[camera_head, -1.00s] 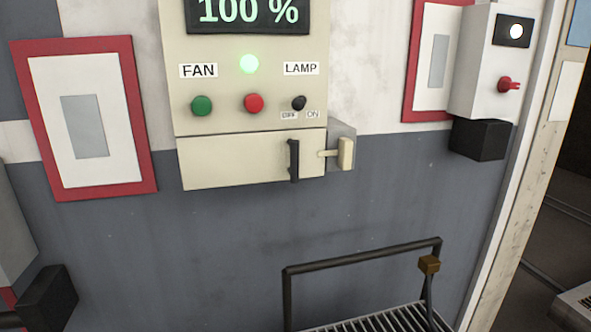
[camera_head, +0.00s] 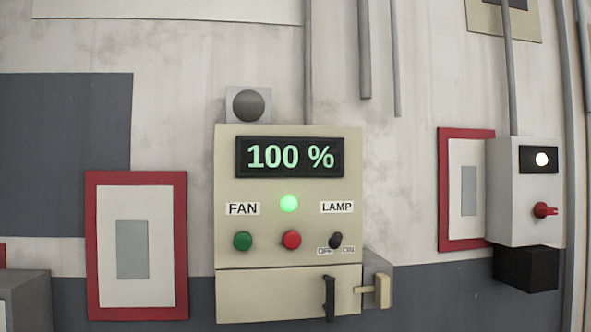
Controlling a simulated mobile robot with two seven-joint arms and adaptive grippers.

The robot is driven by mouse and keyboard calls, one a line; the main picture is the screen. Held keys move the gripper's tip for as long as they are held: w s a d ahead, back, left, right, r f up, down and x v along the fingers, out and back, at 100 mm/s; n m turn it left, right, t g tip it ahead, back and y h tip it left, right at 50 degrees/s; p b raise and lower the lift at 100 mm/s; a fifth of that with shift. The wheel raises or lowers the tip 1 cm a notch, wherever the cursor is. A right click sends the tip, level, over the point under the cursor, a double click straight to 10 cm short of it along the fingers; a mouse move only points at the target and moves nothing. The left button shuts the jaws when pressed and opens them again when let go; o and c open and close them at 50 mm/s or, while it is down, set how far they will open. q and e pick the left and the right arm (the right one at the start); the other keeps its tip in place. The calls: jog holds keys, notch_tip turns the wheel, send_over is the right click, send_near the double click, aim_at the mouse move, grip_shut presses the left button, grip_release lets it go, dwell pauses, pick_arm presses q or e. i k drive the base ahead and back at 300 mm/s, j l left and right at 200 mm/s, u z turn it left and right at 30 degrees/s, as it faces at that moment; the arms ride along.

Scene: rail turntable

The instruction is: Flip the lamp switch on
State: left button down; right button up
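The lamp switch (camera_head: 336,240) is a small black knob on the lower right of a beige control panel (camera_head: 228,190). A LAMP label (camera_head: 337,207) is above it, and small OFF and ON labels are below it. The knob's tip leans a little toward the OFF side, though it is small in the view. The panel also carries a green FAN button (camera_head: 243,241), a red button (camera_head: 291,240), a lit green light (camera_head: 289,203) and a display (camera_head: 290,157) reading 100 %. Neither of my grippers is in view.
A drawer-like front (camera_head: 265,297) with a black handle (camera_head: 329,298) is under the panel. A cream lever (camera_head: 380,290) sticks out at its right. A grey box (camera_head: 512,200) with a red knob (camera_head: 544,210) is on the right wall. Red-framed plates (camera_head: 108,245) flank the panel.

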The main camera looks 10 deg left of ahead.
aim_at(334, 242)
jog(key=j+z, duration=0.15)
jog(key=j, duration=0.4)
jog(key=j+z, duration=0.15)
jog(key=j, duration=0.35)
jog(key=k+j+z, duration=0.15)
jog(key=j, duration=0.35)
